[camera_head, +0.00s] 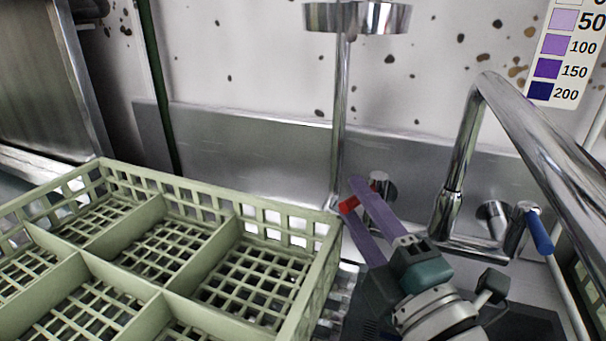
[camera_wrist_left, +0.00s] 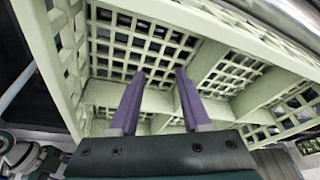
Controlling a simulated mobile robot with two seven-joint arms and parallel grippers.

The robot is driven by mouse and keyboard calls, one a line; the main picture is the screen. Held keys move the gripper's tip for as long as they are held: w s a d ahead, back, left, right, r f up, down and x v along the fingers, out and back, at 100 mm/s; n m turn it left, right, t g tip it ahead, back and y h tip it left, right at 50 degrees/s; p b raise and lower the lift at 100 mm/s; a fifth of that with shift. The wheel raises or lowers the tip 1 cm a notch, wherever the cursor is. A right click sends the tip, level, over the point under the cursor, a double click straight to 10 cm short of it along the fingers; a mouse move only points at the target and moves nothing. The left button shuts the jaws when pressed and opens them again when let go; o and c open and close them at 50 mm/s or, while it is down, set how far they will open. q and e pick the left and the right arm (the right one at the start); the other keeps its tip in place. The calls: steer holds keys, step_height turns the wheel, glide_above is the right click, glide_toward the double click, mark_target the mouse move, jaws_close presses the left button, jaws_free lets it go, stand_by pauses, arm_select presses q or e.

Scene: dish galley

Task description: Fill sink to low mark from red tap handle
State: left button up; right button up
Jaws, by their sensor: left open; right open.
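The red tap handle (camera_head: 348,205) shows as a small red piece by the back wall, beside a chrome valve body (camera_head: 381,184). My right gripper (camera_head: 350,195) is open, its purple fingers reaching up and left. The red piece shows between the two fingertips; I cannot tell whether they touch it. A blue tap handle (camera_head: 539,232) is to the right, by the chrome spout (camera_head: 458,170). My left gripper (camera_wrist_left: 160,76) is open and empty in the left wrist view, close to a green rack. The sink's low mark and any water are not visible.
The green compartment rack (camera_head: 150,225) fills the lower left and also shows in the left wrist view (camera_wrist_left: 150,98). A chrome pipe (camera_head: 340,110) rises behind the red handle. A thick chrome tube (camera_head: 550,135) crosses the right side. A colour chart (camera_head: 565,55) hangs on the spotted wall.

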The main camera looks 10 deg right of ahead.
steer(key=shift+x, duration=0.75)
jaws_close()
stand_by(0.9)
